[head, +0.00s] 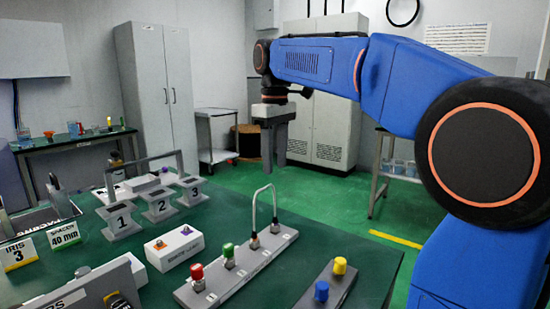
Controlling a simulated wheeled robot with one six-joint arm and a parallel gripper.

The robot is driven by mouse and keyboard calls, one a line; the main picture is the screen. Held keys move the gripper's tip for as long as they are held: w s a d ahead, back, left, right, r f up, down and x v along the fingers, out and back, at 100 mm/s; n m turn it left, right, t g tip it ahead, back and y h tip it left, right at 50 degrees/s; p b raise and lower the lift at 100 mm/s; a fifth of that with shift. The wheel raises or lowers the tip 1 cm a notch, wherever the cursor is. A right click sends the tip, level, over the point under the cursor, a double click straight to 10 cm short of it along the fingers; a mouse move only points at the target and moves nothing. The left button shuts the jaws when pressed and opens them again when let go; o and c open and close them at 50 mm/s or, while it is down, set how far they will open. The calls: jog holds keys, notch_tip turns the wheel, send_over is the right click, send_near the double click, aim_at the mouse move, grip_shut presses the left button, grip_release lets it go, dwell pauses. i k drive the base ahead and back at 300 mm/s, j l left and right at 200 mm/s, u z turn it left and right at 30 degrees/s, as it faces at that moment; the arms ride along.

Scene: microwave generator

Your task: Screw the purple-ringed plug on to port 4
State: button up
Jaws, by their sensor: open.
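My gripper (274,160) hangs pointing down above and behind the far end of the table, open, with nothing seen between its fingers. A grey port strip (212,290) lies on the green table. A red cap (197,272) and a green cap (228,250) sit on its two nearer ports. A thin pale cable (264,188) arches between fittings on the two farther ports. A small purple piece (186,230) sits on a white box (168,252) beside an orange one (160,244). I cannot tell which piece is the purple-ringed plug; port numbers are mostly unreadable.
A dark plate (342,283) with a blue cap (321,291) and a yellow cap (340,266) lies right of the strip. Numbered stands (122,222) and a grey frame (181,154) stand at the left. The table's right edge is near the plate.

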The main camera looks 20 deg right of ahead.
aim_at(274, 229)
jog(key=k, duration=1)
